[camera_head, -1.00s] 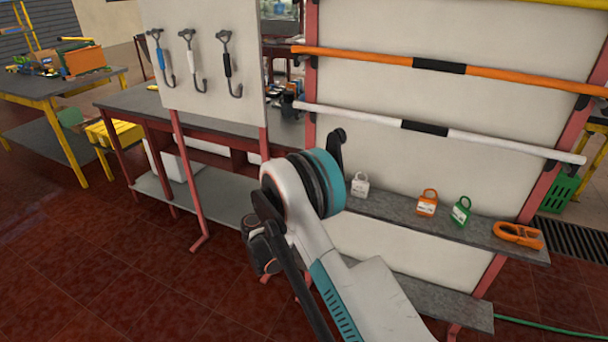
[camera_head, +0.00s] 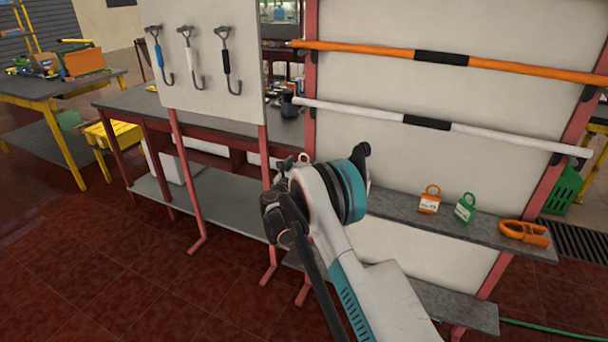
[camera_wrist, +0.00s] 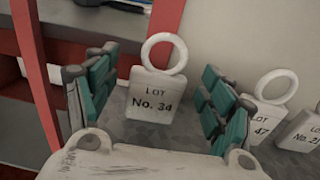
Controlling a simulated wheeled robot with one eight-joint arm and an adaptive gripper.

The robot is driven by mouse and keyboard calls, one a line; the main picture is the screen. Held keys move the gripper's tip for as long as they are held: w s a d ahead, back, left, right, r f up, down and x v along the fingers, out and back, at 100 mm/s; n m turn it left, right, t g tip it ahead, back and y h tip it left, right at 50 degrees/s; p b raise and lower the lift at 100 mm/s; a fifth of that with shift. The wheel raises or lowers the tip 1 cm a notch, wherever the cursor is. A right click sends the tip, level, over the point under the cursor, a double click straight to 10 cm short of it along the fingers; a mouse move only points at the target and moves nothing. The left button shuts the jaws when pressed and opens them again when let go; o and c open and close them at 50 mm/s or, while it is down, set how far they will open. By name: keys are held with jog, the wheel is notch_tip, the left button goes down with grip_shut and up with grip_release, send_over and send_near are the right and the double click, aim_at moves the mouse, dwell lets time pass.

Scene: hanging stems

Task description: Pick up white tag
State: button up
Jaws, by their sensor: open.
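A white tag (camera_wrist: 150,97) with a ring on top and the print "LOT No. 34" stands upright on the grey shelf in the wrist view. My gripper (camera_wrist: 162,78) is open, with one teal finger on each side of this tag. I cannot tell whether either finger touches it. In the head view my arm hides most of this end of the shelf. A small ring (camera_head: 304,158) shows above my arm there, but I cannot tell which tag it belongs to.
Two more pale tags, one marked 47 (camera_wrist: 268,103) and one at the edge (camera_wrist: 302,132), stand right of the gripper. A red post (camera_wrist: 36,80) rises at left.

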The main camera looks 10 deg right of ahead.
jog(key=shift+x, duration=1.05)
jog(key=c, duration=0.9)
jog(key=shift+c, duration=0.2)
